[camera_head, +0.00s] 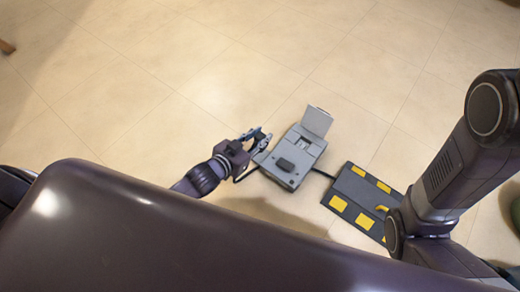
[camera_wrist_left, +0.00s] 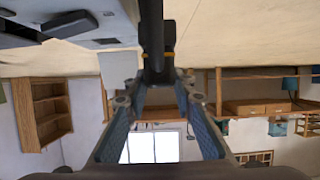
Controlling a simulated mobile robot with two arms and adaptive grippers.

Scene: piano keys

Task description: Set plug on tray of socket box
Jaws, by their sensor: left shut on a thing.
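The grey socket box (camera_head: 301,146) lies on the floor in the middle of the head view, with a light grey flap (camera_head: 316,121) standing out from its far end and a dark block (camera_head: 285,164) on its top. My left gripper (camera_head: 262,141) is just left of the box. In the left wrist view, my left gripper (camera_wrist_left: 157,82) is shut on the black plug (camera_wrist_left: 152,30), which has a yellow band. The plug is hard to make out in the head view. The box shows in the left wrist view (camera_wrist_left: 95,32) at the upper left. My right gripper is not in view.
A dark mat or ramp with yellow patches (camera_head: 350,190) lies right of the box, joined by a dark cable (camera_head: 322,173). My right arm stands over its right side. The tiled floor (camera_head: 180,80) beyond the box is clear. Wooden shelves (camera_wrist_left: 42,108) show far off.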

